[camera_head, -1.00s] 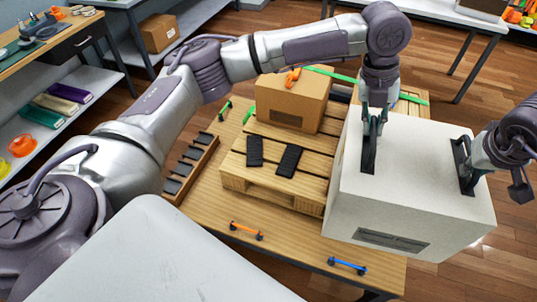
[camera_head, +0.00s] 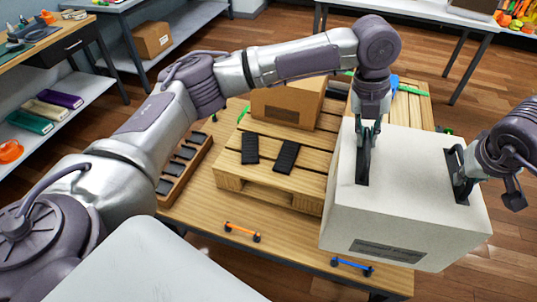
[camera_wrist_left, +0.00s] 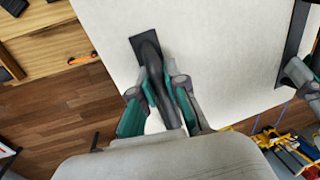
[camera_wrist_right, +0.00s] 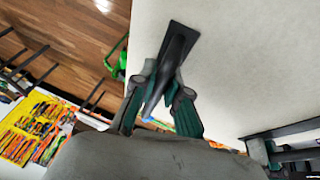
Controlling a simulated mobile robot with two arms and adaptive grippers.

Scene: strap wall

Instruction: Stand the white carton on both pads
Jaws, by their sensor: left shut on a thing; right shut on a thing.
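The white carton (camera_head: 400,185) hangs at the right of the head view, over the right end of the table and to the right of the pads. Its top carries two black handles. My left gripper (camera_head: 364,160) is shut on the left handle, and the left wrist view shows the grip (camera_wrist_left: 160,95). My right gripper (camera_head: 460,178) is shut on the right handle, also seen in the right wrist view (camera_wrist_right: 163,85). Two black pads, a left one (camera_head: 250,149) and a right one (camera_head: 286,157), lie bare on the wooden pallet (camera_head: 265,190). The carton's underside is hidden.
A brown cardboard box (camera_head: 285,105) stands on the pallet behind the pads, partly hidden by my left arm. A slotted wooden tray (camera_head: 186,160) lies left of the pallet. Orange (camera_head: 242,232) and blue (camera_head: 352,266) bars sit near the table's front edge.

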